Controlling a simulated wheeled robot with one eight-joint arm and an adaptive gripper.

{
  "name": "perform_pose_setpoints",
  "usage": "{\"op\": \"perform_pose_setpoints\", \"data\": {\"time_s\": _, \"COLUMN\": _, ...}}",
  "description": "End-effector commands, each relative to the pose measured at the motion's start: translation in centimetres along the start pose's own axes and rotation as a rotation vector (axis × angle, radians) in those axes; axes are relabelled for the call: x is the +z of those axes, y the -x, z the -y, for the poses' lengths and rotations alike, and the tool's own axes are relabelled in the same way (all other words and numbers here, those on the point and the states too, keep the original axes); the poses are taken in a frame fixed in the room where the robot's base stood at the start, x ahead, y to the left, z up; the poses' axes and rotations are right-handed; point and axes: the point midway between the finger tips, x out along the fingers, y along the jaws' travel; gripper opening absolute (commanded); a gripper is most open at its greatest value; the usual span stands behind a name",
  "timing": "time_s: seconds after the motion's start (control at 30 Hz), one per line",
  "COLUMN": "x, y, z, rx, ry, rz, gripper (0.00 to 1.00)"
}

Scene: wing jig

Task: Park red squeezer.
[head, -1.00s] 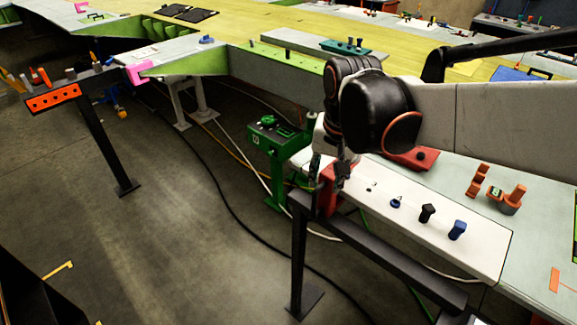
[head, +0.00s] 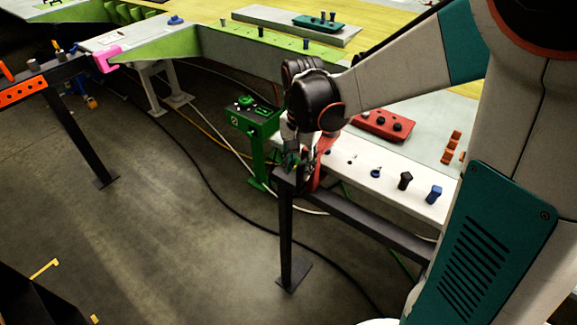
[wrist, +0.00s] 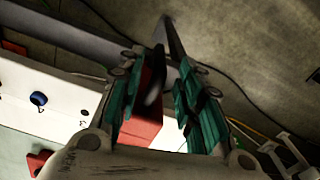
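A red piece (head: 322,162), which may be the red squeezer, is at the left end of the white rail, partly hidden by my gripper. In the wrist view the red piece (wrist: 150,112) lies between my fingers. My gripper (head: 293,168) points down at the rail's end, over the top of a dark post. In the wrist view my gripper (wrist: 160,95) has its teal pads apart. Whether the red piece is loose or fixed to the rail cannot be told.
The white rail (head: 362,165) carries black and blue knobs to the right. A red tray (head: 383,124) sits behind it. A green control box (head: 253,118) stands left of my gripper. The dark post (head: 287,235) and cables are below.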

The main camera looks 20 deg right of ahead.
Motion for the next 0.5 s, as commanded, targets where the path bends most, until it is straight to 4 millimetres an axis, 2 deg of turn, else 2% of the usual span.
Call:
{"op": "perform_pose_setpoints", "data": {"time_s": 0.03, "x": 0.0, "y": -1.3, "z": 0.0, "rx": 0.0, "ry": 0.0, "rz": 0.0, "gripper": 0.33}}
{"op": "perform_pose_setpoints", "data": {"time_s": 0.2, "x": 0.0, "y": -4.0, "z": 0.0, "rx": 0.0, "ry": 0.0, "rz": 0.0, "gripper": 0.33}}
{"op": "perform_pose_setpoints", "data": {"time_s": 0.33, "x": 0.0, "y": -5.3, "z": 0.0, "rx": 0.0, "ry": 0.0, "rz": 0.0, "gripper": 0.33}}
{"op": "perform_pose_setpoints", "data": {"time_s": 0.5, "x": 0.0, "y": -6.0, "z": 0.0, "rx": 0.0, "ry": 0.0, "rz": 0.0, "gripper": 0.33}}
